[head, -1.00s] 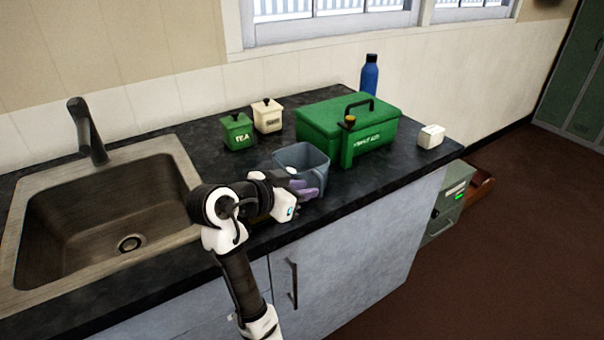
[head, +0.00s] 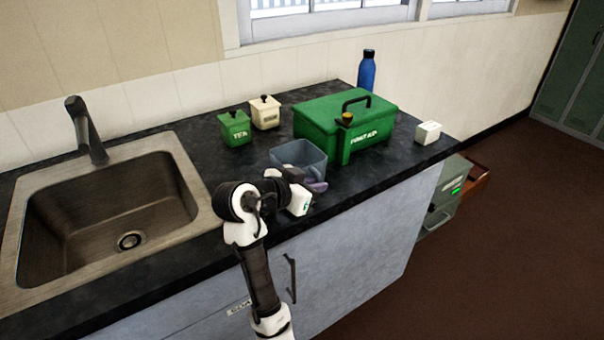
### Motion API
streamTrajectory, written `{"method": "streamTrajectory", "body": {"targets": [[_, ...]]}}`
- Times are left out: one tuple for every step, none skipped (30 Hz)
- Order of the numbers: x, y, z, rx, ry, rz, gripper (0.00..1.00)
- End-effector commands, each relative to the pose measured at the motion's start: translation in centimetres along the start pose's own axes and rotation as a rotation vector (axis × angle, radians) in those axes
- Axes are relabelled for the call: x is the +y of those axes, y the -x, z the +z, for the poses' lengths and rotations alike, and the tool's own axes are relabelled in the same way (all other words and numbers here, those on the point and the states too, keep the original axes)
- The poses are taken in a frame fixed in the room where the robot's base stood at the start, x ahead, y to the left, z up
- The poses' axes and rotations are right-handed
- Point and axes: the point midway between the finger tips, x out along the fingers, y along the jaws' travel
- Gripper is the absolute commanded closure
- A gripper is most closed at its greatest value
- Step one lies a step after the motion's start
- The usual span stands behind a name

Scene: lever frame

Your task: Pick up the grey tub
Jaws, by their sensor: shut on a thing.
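The grey tub (head: 312,157) stands on the dark countertop in the head view, just left of the green first aid box. It is open at the top and a pale part shows inside it. My gripper (head: 312,184) is at the tub's near side and is shut on it, seemingly at the near wall. The fingers and my wrist hide the tub's lower front, so I cannot tell whether its base touches the counter.
The green first aid box (head: 372,122) is close on the right, with a blue bottle (head: 367,72) behind. A green tea canister (head: 235,130) and a cream canister (head: 265,113) stand behind left. A white box (head: 428,132) is far right. The sink (head: 110,220) opens on the left.

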Motion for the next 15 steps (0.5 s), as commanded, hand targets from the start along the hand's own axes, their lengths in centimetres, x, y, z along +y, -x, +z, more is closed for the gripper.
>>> {"method": "streamTrajectory", "body": {"targets": [[0.0, 0.0, -0.1, 0.001, -0.001, 0.000, 1.00], [0.0, 0.0, -0.1, 0.001, -0.001, 0.000, 1.00], [0.0, 0.0, -0.1, 0.001, -0.001, 0.000, 1.00], [0.0, 0.1, -0.1, 0.001, -0.001, -0.001, 1.00], [0.0, 0.1, -0.2, 0.002, -0.002, -0.001, 1.00], [0.0, 0.1, -0.3, 0.002, -0.002, -0.001, 1.00], [0.0, 0.2, -0.5, 0.002, -0.003, -0.001, 1.00], [0.0, 0.3, -0.6, 0.002, -0.003, -0.001, 1.00], [0.0, 0.4, -0.9, 0.002, -0.003, -0.001, 1.00], [0.0, 0.5, -1.2, 0.002, -0.003, -0.001, 1.00], [0.0, 0.6, -1.5, 0.003, -0.004, -0.001, 1.00], [-0.1, 0.8, -2.0, 0.004, -0.004, -0.002, 1.00], [-0.1, 1.0, -2.4, 0.004, -0.006, -0.002, 1.00], [0.0, 1.2, -2.9, 0.004, -0.006, -0.002, 1.00], [-0.1, 1.5, -3.6, 0.004, -0.006, -0.002, 1.00]]}}
